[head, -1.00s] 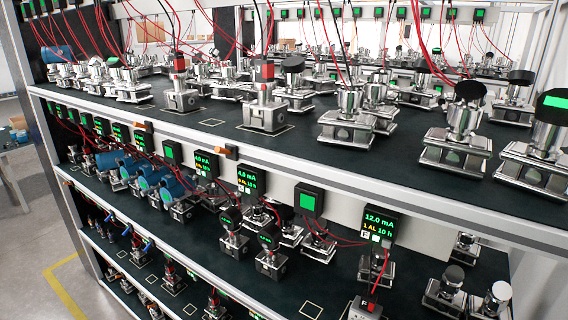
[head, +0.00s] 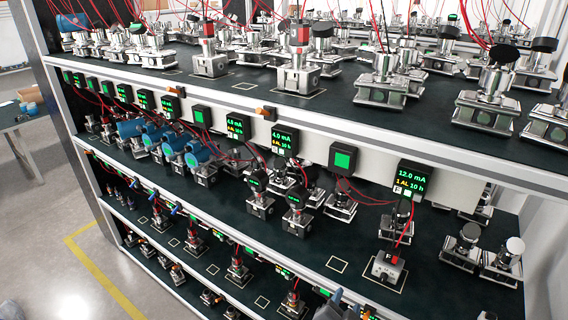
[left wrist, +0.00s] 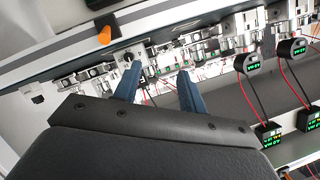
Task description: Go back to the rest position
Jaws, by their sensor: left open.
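My left gripper (head: 351,306) shows only as dark blue-grey fingertips at the bottom edge of the head view, in front of the lower shelf. In the left wrist view my left gripper (left wrist: 158,72) has its two blue fingers spread apart, with nothing held between them. Beyond the fingers is a shelf edge with metal fittings and red wires. My right gripper is not in view.
A rack with dark shelves (head: 230,262) full of metal transmitters fills most of the head view. Displays, one reading 12.0 mA (head: 411,182), line the middle shelf. A table (head: 14,114) and open floor with a yellow line (head: 105,270) lie left.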

